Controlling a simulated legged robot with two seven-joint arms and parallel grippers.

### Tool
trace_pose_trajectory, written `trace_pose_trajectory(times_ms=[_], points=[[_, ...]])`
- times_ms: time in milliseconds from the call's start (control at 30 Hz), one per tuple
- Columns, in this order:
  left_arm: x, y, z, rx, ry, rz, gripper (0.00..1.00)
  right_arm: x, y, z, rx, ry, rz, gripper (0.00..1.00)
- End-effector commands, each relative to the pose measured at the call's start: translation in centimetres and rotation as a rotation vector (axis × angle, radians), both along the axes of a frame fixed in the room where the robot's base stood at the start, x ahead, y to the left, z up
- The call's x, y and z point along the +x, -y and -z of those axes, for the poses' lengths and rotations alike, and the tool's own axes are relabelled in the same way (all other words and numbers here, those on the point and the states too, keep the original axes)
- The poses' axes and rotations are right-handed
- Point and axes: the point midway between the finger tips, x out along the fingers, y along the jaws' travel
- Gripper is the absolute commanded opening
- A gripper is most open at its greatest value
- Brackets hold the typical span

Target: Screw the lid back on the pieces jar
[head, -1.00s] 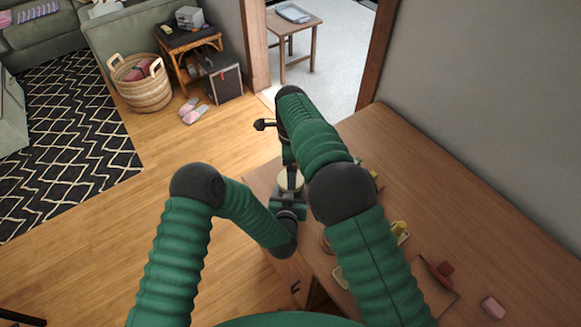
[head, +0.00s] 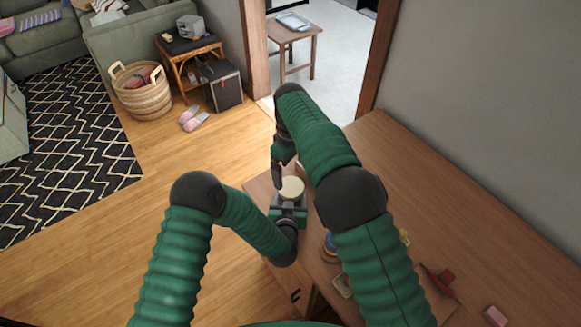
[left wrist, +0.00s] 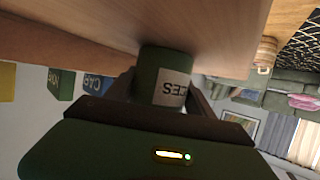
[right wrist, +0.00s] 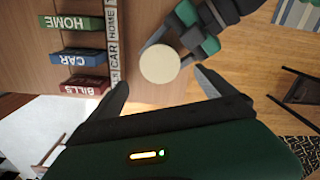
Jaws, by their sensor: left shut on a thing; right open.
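My left gripper (head: 288,212) is shut on the green pieces jar (left wrist: 160,75). The jar's white label, ending in "CES", shows upside down between the fingers in the left wrist view. A round cream disc, seemingly the lid (head: 292,188), sits over the jar's top at the left gripper. It also shows in the right wrist view (right wrist: 160,65), just beyond my fingertips. Whether it is threaded on cannot be told. My right gripper (right wrist: 160,90) is open and empty, fingers to either side of the disc's line. In the head view its arm partly covers it.
The wooden table (head: 440,200) runs to the right, mostly clear at its far end. Labelled boxes, HOME (right wrist: 72,22), CAR (right wrist: 80,57) and BILLS (right wrist: 83,85), stand near the jar. A red object (head: 441,277) and a pink block (head: 495,315) lie near the front.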

Motion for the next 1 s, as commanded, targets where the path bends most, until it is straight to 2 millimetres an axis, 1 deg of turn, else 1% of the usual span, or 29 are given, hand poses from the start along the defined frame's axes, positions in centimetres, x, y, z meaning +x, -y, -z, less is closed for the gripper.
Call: trace_pose_trajectory(times_ms=[33,133,367,467,567,800,900,1000], points=[[0.0,0.0,0.0,0.000,0.000,0.001,0.00,0.0,0.0,-0.1,0.000,0.000,-0.038,0.95],[0.0,0.0,0.0,0.000,0.000,0.001,0.00,0.0,0.0,-0.1,0.000,0.000,-0.076,0.95],[0.0,0.0,0.0,0.000,0.000,0.001,0.00,0.0,0.0,-0.1,0.000,0.000,-0.077,0.95],[0.0,0.0,0.0,0.000,0.000,0.001,0.00,0.0,0.0,0.3,0.000,-0.001,-0.076,0.95],[0.0,0.0,0.0,0.000,0.000,0.001,0.00,-0.1,0.0,1.4,-0.001,-0.003,-0.075,0.95],[0.0,0.0,0.0,0.000,0.000,0.000,0.00,-0.1,0.0,5.6,-0.001,-0.003,-0.074,0.95],[0.0,0.0,0.0,0.000,0.000,0.000,0.00,-0.1,0.0,6.9,-0.002,-0.003,-0.075,0.95],[0.0,0.0,0.0,0.000,0.000,0.000,0.00,0.0,0.0,7.6,0.000,0.000,-0.075,0.95]])
